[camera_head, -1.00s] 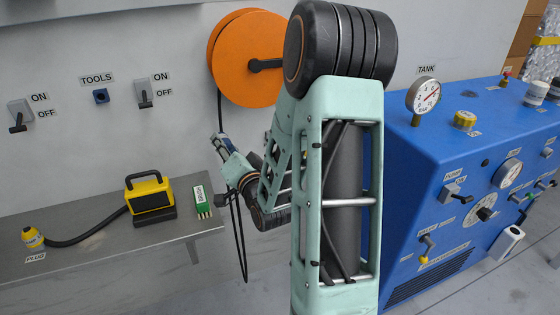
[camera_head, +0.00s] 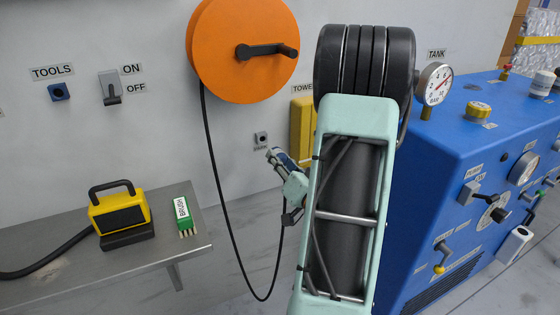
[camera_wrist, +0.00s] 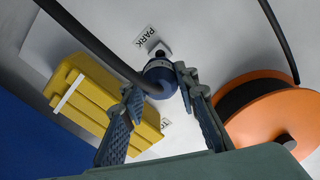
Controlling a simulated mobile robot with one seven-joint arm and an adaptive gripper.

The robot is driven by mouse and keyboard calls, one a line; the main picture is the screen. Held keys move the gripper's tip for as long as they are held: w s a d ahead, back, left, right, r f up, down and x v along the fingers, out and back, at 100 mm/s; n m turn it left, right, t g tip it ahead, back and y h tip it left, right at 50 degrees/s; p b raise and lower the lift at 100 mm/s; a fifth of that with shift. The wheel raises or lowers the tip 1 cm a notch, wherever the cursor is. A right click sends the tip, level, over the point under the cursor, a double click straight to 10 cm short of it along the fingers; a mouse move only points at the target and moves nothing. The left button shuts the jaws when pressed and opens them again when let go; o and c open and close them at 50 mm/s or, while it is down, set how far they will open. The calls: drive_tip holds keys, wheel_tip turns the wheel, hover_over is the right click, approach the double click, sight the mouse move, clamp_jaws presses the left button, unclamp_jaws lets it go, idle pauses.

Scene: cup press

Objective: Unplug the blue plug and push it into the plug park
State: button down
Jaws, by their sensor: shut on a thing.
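In the wrist view, my gripper (camera_wrist: 160,84) is shut on the blue plug (camera_wrist: 158,72), with one finger on each side. A black cable (camera_wrist: 100,50) runs from the plug toward the upper left. The park socket (camera_wrist: 160,48) lies just beyond the plug beside its PARK label (camera_wrist: 147,37); the plug partly covers it, and I cannot tell the gap. In the head view, the park socket (camera_head: 262,138) is on the grey wall, and my gripper (camera_head: 276,157) is close below and right of it. The plug is hard to make out there.
The orange reel (camera_head: 245,50) hangs on the wall, its cable (camera_head: 222,190) looping low. A yellow box (camera_head: 302,130) is right of the park socket. The TOOLS socket (camera_head: 59,92) looks empty. A bench (camera_head: 190,245) stands left, a blue machine (camera_head: 440,170) right.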

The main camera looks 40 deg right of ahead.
drive_tip(key=shift+x, duration=2.9)
drive_tip(key=shift+b, duration=0.85)
drive_tip(key=shift+b+x, duration=0.3)
drive_tip(key=shift+x, duration=1.2)
drive_tip(key=c, duration=1.4)
unclamp_jaws()
drive_tip(key=shift+a, duration=0.1)
drive_tip(key=shift+c, duration=0.2)
drive_tip(key=shift+s, duration=0.1)
drive_tip(key=v, duration=1.2)
